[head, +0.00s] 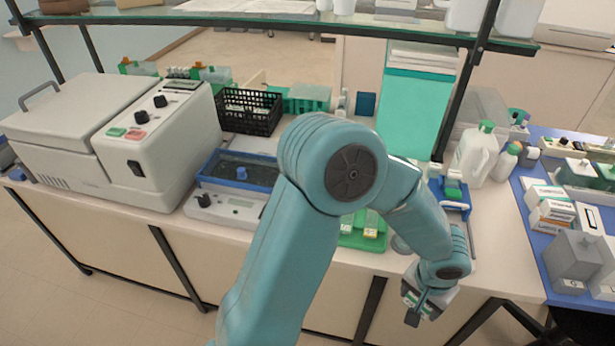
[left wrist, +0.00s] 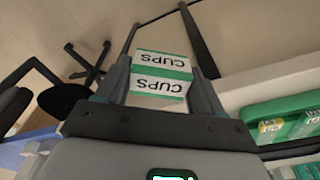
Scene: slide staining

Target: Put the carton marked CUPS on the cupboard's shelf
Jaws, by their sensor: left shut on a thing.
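The carton marked CUPS (left wrist: 160,80), white with green bands, is between the two fingers of my left gripper (left wrist: 162,72) in the left wrist view. The gripper is shut on it, and the lettering shows upside down. In the head view my left gripper (head: 424,304) hangs in front of the bench's front edge, at lower right of the middle, with only part of the carton showing. I cannot make out a cupboard in either view. My right gripper is not in view.
The bench holds a large grey machine (head: 160,140), a black basket (head: 250,110), a white jug (head: 474,155) and a green tray (head: 362,236). A glass shelf (head: 290,20) spans above it. Small boxes (head: 552,212) stand on a blue surface at right. Floor is clear at lower left.

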